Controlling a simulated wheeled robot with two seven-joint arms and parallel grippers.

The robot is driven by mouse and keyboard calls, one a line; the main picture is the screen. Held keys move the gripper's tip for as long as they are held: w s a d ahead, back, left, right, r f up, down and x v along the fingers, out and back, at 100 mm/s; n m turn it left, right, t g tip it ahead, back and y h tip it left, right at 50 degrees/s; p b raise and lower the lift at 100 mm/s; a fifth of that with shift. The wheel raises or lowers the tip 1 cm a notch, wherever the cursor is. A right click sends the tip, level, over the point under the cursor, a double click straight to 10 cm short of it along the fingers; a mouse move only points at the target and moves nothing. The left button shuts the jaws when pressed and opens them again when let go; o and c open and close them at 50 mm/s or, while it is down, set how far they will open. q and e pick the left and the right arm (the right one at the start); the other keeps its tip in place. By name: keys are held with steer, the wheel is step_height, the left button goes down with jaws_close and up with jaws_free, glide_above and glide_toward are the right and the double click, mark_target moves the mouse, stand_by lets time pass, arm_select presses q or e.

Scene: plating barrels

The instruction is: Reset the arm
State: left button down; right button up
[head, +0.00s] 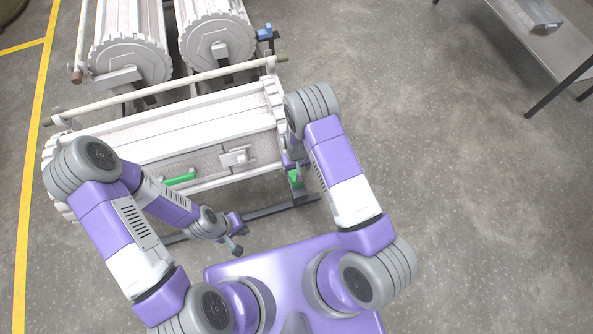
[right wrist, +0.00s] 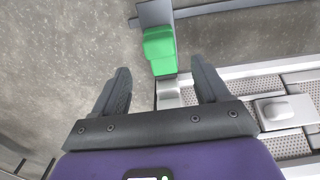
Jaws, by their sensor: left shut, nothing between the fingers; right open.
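My left gripper (head: 237,249) is shut and empty, low in front of the near barrel's lower edge and close to my purple base. My right gripper (right wrist: 163,86) is open in the right wrist view, with its two dark fingers apart. A green block (right wrist: 159,50) on a grey metal bracket lies just beyond and between the fingertips; I cannot tell whether they touch it. In the head view the green block (head: 295,178) shows at the near barrel's right end. My right arm hides most of the right gripper there.
The white near barrel (head: 200,125) lies in front of me, with a green handle (head: 180,178) on its panel. Two more barrels (head: 218,40) stand behind. A metal table (head: 550,45) is at the upper right. The floor on the right is clear; a yellow line (head: 28,190) runs at left.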

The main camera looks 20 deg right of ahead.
steer(key=shift+r, duration=0.3)
stand_by(0.4)
